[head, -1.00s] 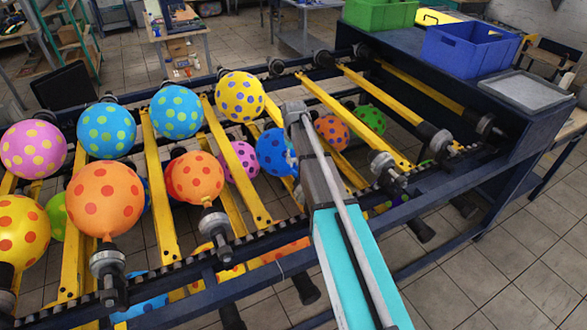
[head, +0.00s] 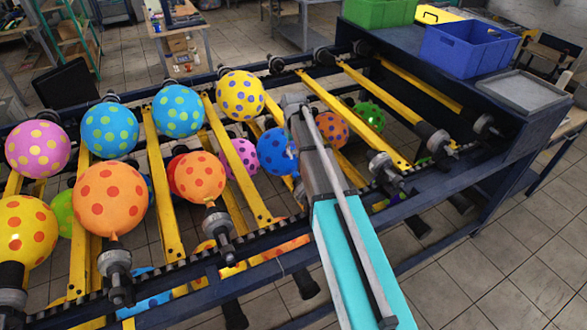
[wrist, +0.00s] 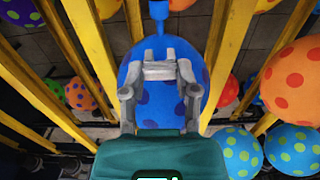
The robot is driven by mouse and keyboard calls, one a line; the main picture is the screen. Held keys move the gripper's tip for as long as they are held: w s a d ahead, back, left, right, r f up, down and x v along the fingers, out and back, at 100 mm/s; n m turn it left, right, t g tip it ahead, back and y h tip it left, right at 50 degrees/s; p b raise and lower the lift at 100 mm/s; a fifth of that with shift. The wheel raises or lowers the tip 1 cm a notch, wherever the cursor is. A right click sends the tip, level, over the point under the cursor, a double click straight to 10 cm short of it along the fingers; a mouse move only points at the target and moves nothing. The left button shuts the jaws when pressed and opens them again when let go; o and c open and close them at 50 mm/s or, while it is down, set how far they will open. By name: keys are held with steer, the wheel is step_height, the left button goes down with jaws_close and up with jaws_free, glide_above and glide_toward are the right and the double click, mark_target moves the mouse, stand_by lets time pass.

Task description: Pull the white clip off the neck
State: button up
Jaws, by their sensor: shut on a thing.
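A blue balloon with darker dots (wrist: 160,115) lies under my gripper in the wrist view, its thin blue neck (wrist: 158,45) at the top. In the head view the blue balloon (head: 272,150) shows partly, left of my arm. My gripper (wrist: 160,70) has its grey fingers closed together over the balloon near its neck. A pale bar between the fingertips looks like the white clip (wrist: 160,69); it is hard to tell apart from the grey fingers. Whether it still touches the neck cannot be told. In the head view my arm hides the fingertips.
Several dotted balloons hang on spindles along the rack, such as an orange one (head: 110,197) and a yellow one (head: 240,93). Yellow bars (head: 163,200) run on both sides of my gripper. A blue crate (head: 468,48) and a grey tray (head: 525,92) stand at the right.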

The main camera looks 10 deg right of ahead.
steer(key=shift+r+p, duration=0.35)
steer(key=shift+r, duration=0.1)
